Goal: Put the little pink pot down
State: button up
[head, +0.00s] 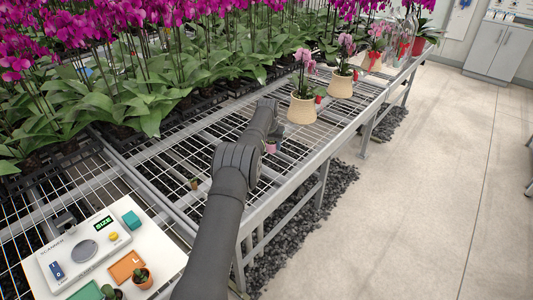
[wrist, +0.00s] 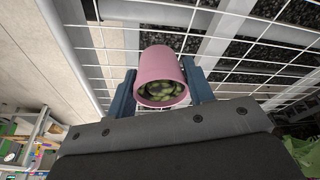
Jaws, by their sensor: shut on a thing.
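The little pink pot (wrist: 162,66) is between the two dark blue fingers of my gripper (wrist: 161,95) in the wrist view. Small green growth shows in its mouth. My gripper is shut on the pot.
A white board with a scanner (head: 88,246), coloured pads and small potted plants lies at the lower left. A tiny pot (head: 194,184) stands on the mesh left of my arm. Orchids in beige pots (head: 301,109) stand beyond. Some mesh is bare.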

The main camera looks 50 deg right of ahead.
aim_at(267, 158)
jog(key=shift+w+f, duration=0.4)
jog(key=shift+w, duration=0.25)
jog(key=shift+w+f, duration=0.35)
jog(key=shift+w, duration=0.3)
jog(key=shift+f, duration=2)
jog(key=shift+f, duration=0.2)
jog(key=o, duration=1)
jog(key=shift+r, duration=0.1)
jog(key=v, duration=1.2)
jog(key=shift+r, duration=0.15)
